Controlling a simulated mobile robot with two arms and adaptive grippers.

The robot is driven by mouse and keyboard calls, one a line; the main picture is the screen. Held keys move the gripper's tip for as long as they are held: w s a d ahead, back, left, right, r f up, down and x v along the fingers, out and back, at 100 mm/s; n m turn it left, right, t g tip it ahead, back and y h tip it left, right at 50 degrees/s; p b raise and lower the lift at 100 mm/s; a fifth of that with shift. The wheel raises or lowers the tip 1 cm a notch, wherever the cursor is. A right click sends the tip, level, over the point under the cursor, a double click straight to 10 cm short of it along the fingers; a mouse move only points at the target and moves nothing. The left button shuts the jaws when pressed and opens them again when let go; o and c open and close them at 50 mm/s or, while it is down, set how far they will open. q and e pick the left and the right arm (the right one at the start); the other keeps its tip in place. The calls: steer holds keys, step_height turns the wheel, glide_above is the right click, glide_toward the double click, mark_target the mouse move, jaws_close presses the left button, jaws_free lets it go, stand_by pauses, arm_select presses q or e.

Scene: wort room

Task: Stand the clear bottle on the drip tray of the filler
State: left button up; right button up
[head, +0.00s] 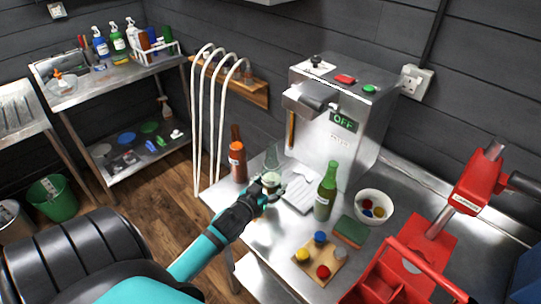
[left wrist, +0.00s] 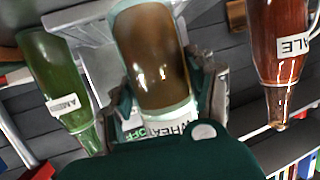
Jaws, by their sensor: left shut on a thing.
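The clear bottle (head: 272,158) stands roughly upright in my left gripper (head: 269,188), which is shut around its labelled body. It also shows in the left wrist view (left wrist: 150,60), with brown showing through the glass and a white label between the fingers. The filler (head: 335,120) is a steel box with an OFF display, red and green buttons and a spout. Its pale drip tray (head: 300,193) lies at its foot, just right of the held bottle. The tray looks empty. Whether the bottle's base touches the bench is hidden by the gripper. My right gripper is not in view.
A brown bottle (head: 237,160) stands left of my gripper, and a green bottle (head: 326,190) stands right of the drip tray. A cap board (head: 318,262), a sponge (head: 350,231), a bowl (head: 374,207), a red crate (head: 385,284) and a red capper (head: 470,185) occupy the right side.

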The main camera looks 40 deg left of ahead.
arm_select(q)
steer(key=shift+w, duration=0.6)
steer(key=w, duration=0.1)
steer(key=w+b, duration=0.1)
steer(key=shift+w+d, duration=0.35)
steer(key=shift+d, duration=0.05)
steer(key=shift+w+f+b, duration=0.1)
steer(key=shift+w+b, duration=0.6)
steer(key=shift+w, duration=0.1)
steer(key=w+b, duration=0.1)
steer(key=w, duration=0.1)
steer(key=w+b, duration=0.1)
steer(key=w, duration=0.1)
steer(key=shift+w+d+f+b, duration=0.1)
steer(key=shift+w+d+b, duration=0.1)
steer(key=shift+w+b, duration=0.15)
steer(key=shift+w, duration=0.65)
steer(key=shift+p, duration=0.3)
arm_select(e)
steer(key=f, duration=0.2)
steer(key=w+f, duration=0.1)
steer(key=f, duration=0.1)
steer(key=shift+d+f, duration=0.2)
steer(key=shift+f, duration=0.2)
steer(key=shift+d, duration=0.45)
arm_select(q)
steer(key=shift+p, duration=0.3)
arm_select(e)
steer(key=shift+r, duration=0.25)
